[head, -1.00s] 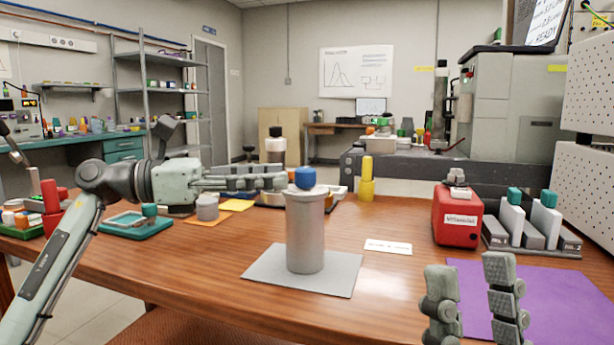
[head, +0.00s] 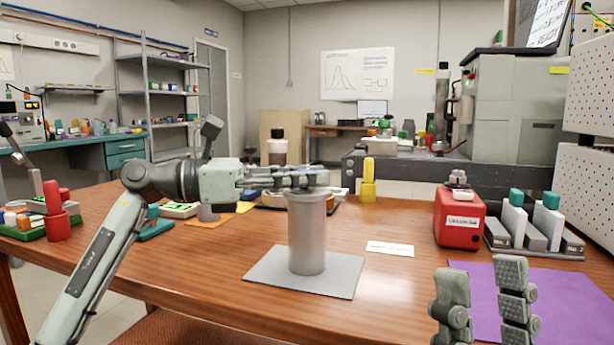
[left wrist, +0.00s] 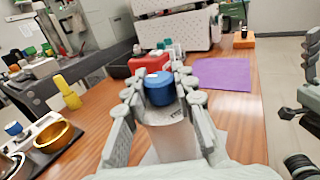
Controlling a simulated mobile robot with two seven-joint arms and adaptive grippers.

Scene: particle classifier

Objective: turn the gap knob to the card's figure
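The grey cylinder (head: 307,235) stands upright on a grey mat (head: 265,272) on the wooden table. Its blue knob (left wrist: 160,88) shows in the left wrist view between the fingers of my left gripper (left wrist: 161,80). In the head view these fingers (head: 310,178) lie level across the cylinder's top and hide the knob. One finger is on each side of the knob, close to it; I cannot tell whether they touch. A white card (head: 390,248) lies right of the cylinder, its writing too small to read. My right gripper (head: 482,298) is open and empty at the lower right.
A yellow post (head: 368,185) stands behind the card. A red labelled box (head: 459,218) and a rack with teal-capped white blocks (head: 514,222) are at the right. A purple mat (head: 560,300) lies in front of them. The table front left of the grey mat is clear.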

